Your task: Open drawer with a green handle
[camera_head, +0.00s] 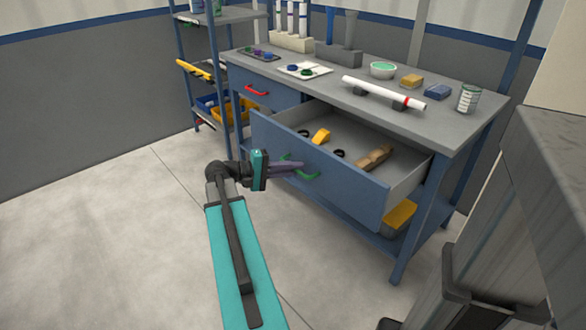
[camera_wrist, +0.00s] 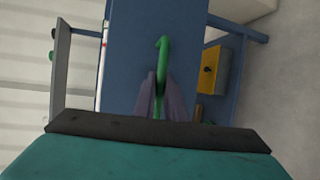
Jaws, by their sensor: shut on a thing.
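The blue drawer (camera_head: 340,175) with the green handle (camera_head: 308,175) is pulled well out from under the grey tabletop, and its inside shows. My gripper (camera_head: 298,168) is at the front of this drawer, with its purple fingers shut on the green handle. In the wrist view, the fingers (camera_wrist: 160,100) sit on either side of the green handle (camera_wrist: 163,50), against the blue drawer front (camera_wrist: 135,50). Inside the drawer lie a yellow block (camera_head: 321,136), black rings and a tan wooden piece (camera_head: 374,158).
A second drawer with a red handle (camera_head: 256,90) is shut at the left. The tabletop (camera_head: 440,124) holds a white pipe (camera_head: 384,92), a bowl (camera_head: 383,69), sponges and a can (camera_head: 468,97). A dark grey cabinet (camera_head: 520,210) stands at the right. The floor at the left is clear.

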